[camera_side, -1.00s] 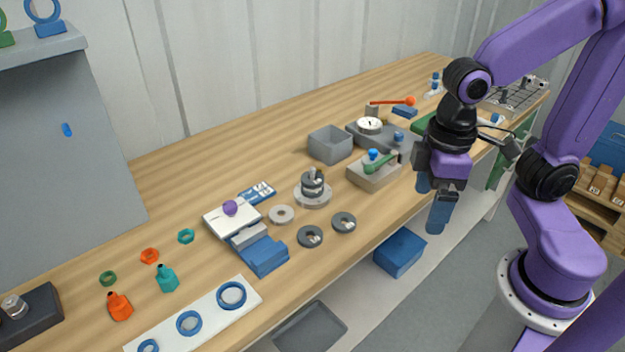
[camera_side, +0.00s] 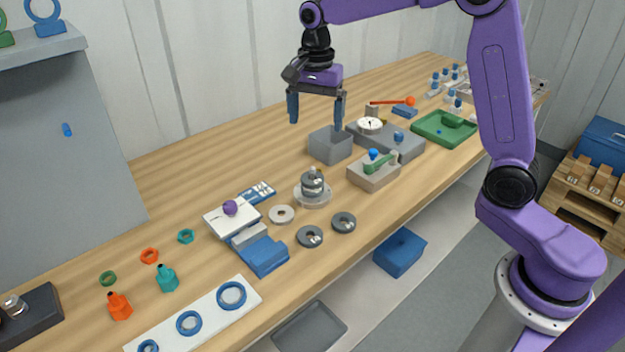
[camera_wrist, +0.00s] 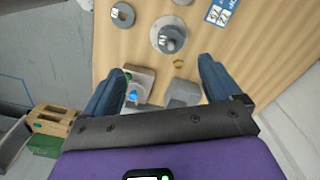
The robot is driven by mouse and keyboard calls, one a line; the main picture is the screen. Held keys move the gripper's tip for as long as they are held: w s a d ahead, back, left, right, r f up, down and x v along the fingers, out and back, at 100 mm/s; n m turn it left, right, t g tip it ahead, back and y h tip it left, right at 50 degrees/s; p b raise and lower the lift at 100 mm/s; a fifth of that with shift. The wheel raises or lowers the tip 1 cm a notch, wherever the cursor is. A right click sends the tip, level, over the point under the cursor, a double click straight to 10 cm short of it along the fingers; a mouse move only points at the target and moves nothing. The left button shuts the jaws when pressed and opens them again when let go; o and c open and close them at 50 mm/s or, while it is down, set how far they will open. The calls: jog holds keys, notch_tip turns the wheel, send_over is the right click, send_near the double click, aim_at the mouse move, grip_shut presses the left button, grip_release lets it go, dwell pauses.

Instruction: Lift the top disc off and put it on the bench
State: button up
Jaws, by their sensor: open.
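The stack of discs (camera_side: 312,185) stands on a round light base on the bench (camera_side: 240,172), around an upright post with a pale tip. Its top disc (camera_side: 312,174) is dark grey. In the wrist view the stack (camera_wrist: 171,40) is seen from above, beyond my fingertips. My gripper (camera_side: 316,122) is open and empty, high above the bench, near the grey open box and behind the stack. In the wrist view its two blue fingers (camera_wrist: 160,75) are spread wide. How many discs are on the post is hard to tell.
Two dark rings (camera_side: 310,236) and a pale ring (camera_side: 281,214) lie flat in front of and left of the stack. A grey open box (camera_side: 331,146) and a beige block with a green lever (camera_side: 373,172) stand to its right. A blue-grey fixture (camera_side: 260,252) is at front left.

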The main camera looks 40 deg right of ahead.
jog(key=w+d+m, duration=0.2)
jog(key=w+m, duration=0.1)
send_near(313, 167)
notch_tip(313, 167, down, 6)
jog(key=shift+d+f, duration=0.15)
jog(key=shift+f, duration=0.05)
jog(key=shift+w+f, duration=0.1)
jog(key=shift+f, duration=2.4)
jog(key=c, duration=1.1)
